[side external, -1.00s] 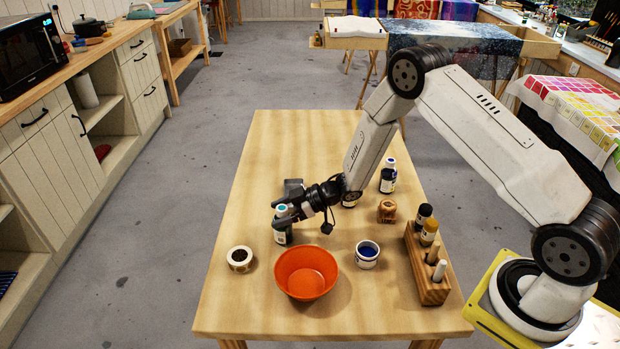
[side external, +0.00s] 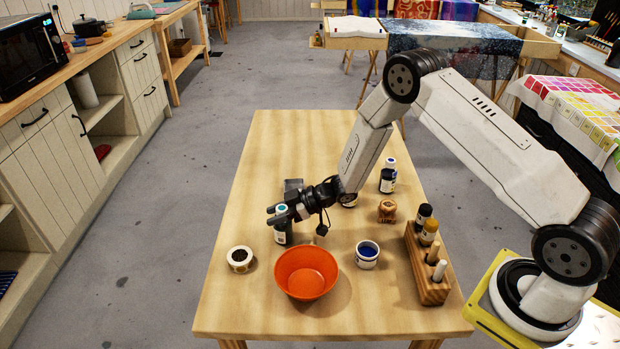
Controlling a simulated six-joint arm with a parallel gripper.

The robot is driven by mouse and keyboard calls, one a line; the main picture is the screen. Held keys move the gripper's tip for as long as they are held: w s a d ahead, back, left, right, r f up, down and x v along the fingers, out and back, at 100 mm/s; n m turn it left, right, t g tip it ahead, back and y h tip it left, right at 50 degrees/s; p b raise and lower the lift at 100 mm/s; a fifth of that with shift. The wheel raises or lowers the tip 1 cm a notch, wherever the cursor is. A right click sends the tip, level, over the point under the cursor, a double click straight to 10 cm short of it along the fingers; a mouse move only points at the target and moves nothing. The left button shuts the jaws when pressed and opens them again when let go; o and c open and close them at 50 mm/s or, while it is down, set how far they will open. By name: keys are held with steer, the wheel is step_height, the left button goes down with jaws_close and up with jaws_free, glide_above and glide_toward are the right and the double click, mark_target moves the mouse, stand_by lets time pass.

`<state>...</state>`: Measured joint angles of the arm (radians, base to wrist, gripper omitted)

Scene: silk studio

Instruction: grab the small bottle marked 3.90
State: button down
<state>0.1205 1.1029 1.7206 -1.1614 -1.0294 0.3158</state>
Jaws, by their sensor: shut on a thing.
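The fingers hide part of the bottle. Its label is too small to read, so I cannot tell whether it is marked 3.90. A further small bottle or jar is partly hidden behind my wrist.
An orange bowl (side external: 306,273) stands just in front, with a dark-filled jar (side external: 240,259) to its left and a blue-filled pot (side external: 367,254) to its right. A wooden rack (side external: 428,284) holds several items at the right. A brown carved piece (side external: 387,211) stands behind it. The table's left rear is clear.

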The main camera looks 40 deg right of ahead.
steer(key=shift+r, duration=0.1)
stand_by(0.4)
steer(key=shift+r, duration=0.8)
steer(key=s+d+r, duration=0.1)
steer(key=s+r, duration=1)
steer(key=s, duration=0.3)
steer(key=shift+d, duration=0.35)
steer(key=shift+r, duration=0.1)
steer(key=shift+a, duration=0.1)
